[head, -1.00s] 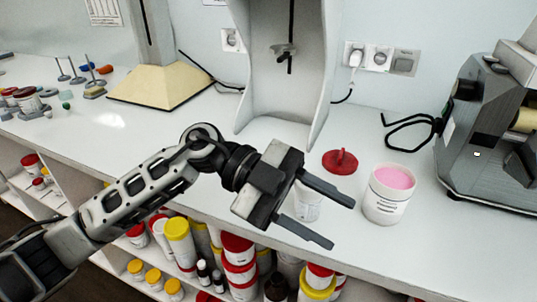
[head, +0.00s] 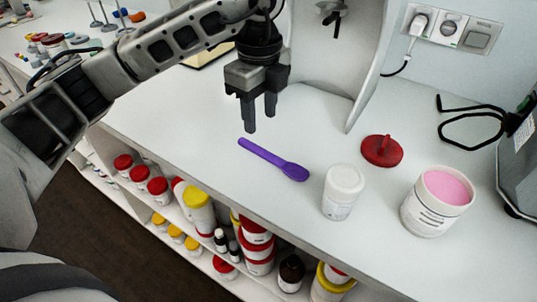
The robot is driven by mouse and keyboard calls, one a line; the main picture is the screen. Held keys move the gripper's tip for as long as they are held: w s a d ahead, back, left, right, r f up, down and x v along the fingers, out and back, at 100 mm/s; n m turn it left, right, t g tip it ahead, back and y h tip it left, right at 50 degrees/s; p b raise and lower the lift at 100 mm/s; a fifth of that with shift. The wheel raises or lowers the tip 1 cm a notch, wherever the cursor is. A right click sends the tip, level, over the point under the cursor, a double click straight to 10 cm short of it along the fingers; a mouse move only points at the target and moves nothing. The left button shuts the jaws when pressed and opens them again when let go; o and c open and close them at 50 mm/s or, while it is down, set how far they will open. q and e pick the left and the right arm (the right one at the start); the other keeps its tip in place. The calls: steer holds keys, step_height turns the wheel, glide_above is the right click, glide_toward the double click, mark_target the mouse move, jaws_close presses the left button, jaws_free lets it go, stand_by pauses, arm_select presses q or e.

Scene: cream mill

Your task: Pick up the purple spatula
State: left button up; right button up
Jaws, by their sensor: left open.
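The purple spatula (head: 274,160) lies flat on the white bench top in the head view. Its narrow handle points to the upper left and its wider spoon-like end to the lower right, near a white jar. My left gripper (head: 260,117) points down above the bench, just behind the handle end of the spatula. Its two fingers are apart, with nothing between them. The gripper appears clear of the spatula. My right gripper is not in the view.
A white closed jar (head: 343,191), a red lid (head: 382,151) and an open jar of pink cream (head: 437,201) stand right of the spatula. A white mixer stand (head: 345,60) rises behind. Shelves below the bench hold several jars (head: 199,205). Bench left of the spatula is clear.

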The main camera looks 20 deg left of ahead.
mark_target(262, 150)
arm_select(q)
step_height(262, 150, down, 8)
steer(key=shift+s+d+r+p, duration=0.1)
steer(key=shift+s+r+p, duration=0.05)
steer(key=shift+p, duration=0.35)
jaws_close()
